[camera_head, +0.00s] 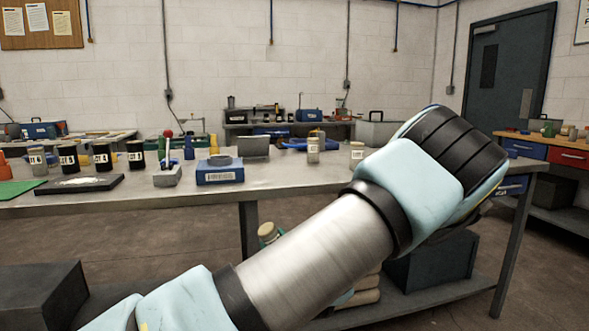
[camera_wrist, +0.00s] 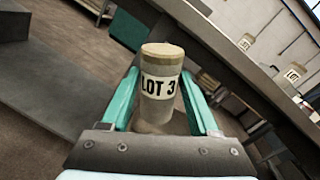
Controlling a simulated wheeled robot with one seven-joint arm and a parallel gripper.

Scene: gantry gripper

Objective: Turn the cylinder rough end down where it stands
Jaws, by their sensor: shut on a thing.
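The cylinder (camera_wrist: 160,62) is grey with a tan band and top at its far end and a white label reading LOT 3. In the wrist view it stands between the two green fingers of my gripper (camera_wrist: 160,98), which is shut on it. Its near end is partly hidden by the gripper body. I cannot tell which end is rough. In the head view my arm hides most of the gripper; a tan cap with green beside it, apparently the held cylinder (camera_head: 267,230), shows below the table edge.
The steel table (camera_head: 215,200) carries a blue block (camera_head: 220,177), a black mat (camera_head: 80,187), several black jars at the left and two small labelled cylinders, one grey (camera_head: 313,152) and one pale (camera_head: 357,155). A clear stretch of tabletop lies at the front middle.

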